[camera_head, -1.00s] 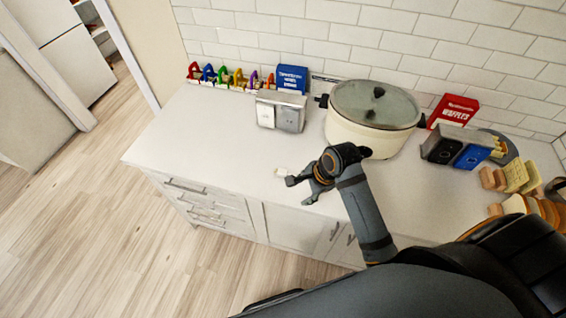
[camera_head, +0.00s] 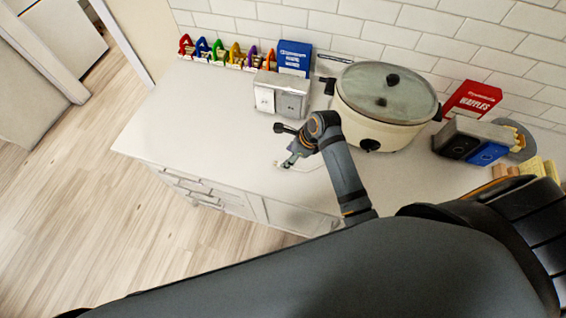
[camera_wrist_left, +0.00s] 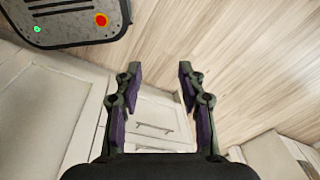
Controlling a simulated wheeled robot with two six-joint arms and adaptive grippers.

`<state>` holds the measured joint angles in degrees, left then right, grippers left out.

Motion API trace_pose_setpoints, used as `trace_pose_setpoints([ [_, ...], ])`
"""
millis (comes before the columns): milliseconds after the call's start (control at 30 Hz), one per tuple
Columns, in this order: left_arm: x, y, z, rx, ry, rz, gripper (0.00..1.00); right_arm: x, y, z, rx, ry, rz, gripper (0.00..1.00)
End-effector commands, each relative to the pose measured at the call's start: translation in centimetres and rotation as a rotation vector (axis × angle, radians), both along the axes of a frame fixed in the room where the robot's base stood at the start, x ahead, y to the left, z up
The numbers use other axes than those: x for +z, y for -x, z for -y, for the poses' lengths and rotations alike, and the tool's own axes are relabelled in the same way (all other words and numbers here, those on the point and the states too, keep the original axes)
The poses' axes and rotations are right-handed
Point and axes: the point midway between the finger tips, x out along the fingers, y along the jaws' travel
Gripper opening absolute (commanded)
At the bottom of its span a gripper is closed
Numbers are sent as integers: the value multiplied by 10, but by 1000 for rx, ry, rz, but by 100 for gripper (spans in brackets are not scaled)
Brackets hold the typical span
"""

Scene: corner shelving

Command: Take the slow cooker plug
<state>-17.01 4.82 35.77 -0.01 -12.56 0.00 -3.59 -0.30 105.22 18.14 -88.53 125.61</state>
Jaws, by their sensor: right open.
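The slow cooker (camera_head: 402,138) is cream with a glass lid and stands on the counter by the tiled wall. A small white plug (camera_head: 276,163) lies on the counter in front of it, partly hidden by my gripper, with a thin pale cord (camera_head: 311,168) showing to its right. My right gripper (camera_head: 281,146) is open just above the counter. One finger is close to the plug, and I cannot tell whether they touch. My left gripper (camera_wrist_left: 158,72) is open and empty in the left wrist view, over the floor and cabinet fronts.
A metal two-slot toaster (camera_head: 281,97) stands behind my right gripper. A red waffles box (camera_head: 470,100) and a second toaster (camera_head: 470,140) stand right. The counter's left part (camera_head: 190,125) is clear.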

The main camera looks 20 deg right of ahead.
Motion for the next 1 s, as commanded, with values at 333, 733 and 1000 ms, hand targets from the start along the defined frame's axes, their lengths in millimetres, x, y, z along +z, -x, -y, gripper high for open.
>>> trace_pose_setpoints([
  [333,17,4,7,3,8,-7,40,-43,-3,-15,0,-1,-3,53],
  [733,16,7,4,2,6,-12,40,-43,-4,-14,0,-1,-3,24],
  [1000,17,-4,3,1,3,6,40,-43,-4,-14,0,-1,-3,0],
])
